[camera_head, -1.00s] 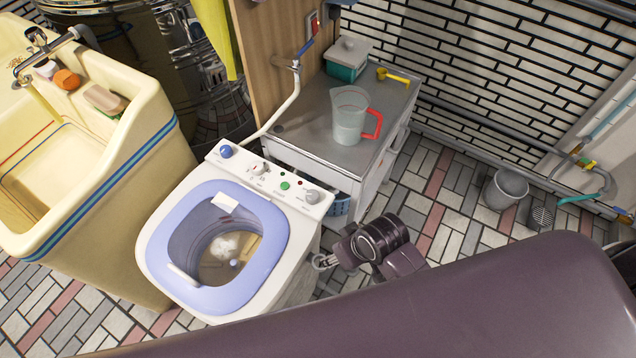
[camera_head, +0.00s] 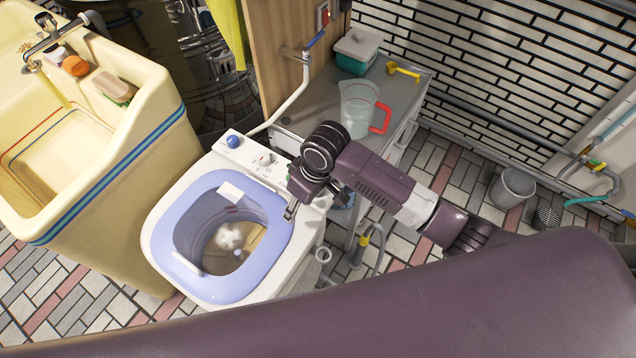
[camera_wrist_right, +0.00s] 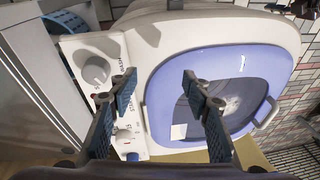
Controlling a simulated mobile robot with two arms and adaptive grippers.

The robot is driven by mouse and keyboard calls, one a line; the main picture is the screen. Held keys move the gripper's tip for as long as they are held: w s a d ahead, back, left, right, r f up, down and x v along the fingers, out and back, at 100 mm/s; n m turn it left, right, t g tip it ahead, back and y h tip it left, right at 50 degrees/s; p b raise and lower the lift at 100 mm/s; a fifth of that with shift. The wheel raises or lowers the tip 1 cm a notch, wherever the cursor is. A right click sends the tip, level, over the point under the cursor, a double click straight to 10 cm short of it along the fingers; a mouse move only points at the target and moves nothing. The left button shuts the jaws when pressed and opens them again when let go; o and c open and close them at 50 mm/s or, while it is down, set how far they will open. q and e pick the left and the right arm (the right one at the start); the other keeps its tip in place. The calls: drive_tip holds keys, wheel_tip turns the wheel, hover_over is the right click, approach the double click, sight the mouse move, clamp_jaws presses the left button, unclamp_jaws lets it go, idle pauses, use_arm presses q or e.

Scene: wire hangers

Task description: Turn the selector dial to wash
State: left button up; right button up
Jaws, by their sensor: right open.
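The white washing machine (camera_head: 190,196) has a lilac lid frame with a clear window. Its control panel runs along the back edge, with a blue knob (camera_head: 233,141) and a white knob (camera_head: 265,158). In the right wrist view, a large grey dial (camera_wrist_right: 95,68) sits beside lettering that seems to read WASH; in the head view my right arm hides that end of the panel. My right gripper (camera_head: 290,213) is open and empty above the machine's right side. In the wrist view its fingers (camera_wrist_right: 158,80) straddle the panel and lid edge, with the dial outside them. My left gripper is out of view.
A grey cabinet (camera_head: 312,100) stands behind the machine with a jug (camera_head: 358,108), a teal box (camera_head: 356,52) and a yellow scoop (camera_head: 404,70). A cream sink (camera_head: 150,165) is at the left. A bucket (camera_head: 512,187) stands on the open floor at the right.

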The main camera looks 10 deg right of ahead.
drive_tip(key=w+d+r, duration=0.1)
drive_tip(key=w, duration=0.1)
drive_tip(key=w+d+r+h, duration=0.1)
drive_tip(key=w+d+r, duration=0.1)
drive_tip(key=w+d+r+h, duration=0.1)
drive_tip(key=w+d, duration=0.1)
drive_tip(key=shift+d+r+g, duration=0.2)
drive_tip(key=shift+g, duration=0.2)
drive_tip(key=shift+w+d+r, duration=0.2)
drive_tip(key=shift+w+d, duration=0.05)
drive_tip(key=shift+d, duration=0.15)
wheel_tip(320, 180, down, 8)
drive_tip(key=shift+r, duration=0.2)
drive_tip(key=shift+c, duration=0.4)
drive_tip(key=c, duration=1.1)
drive_tip(key=shift+o, duration=0.2)
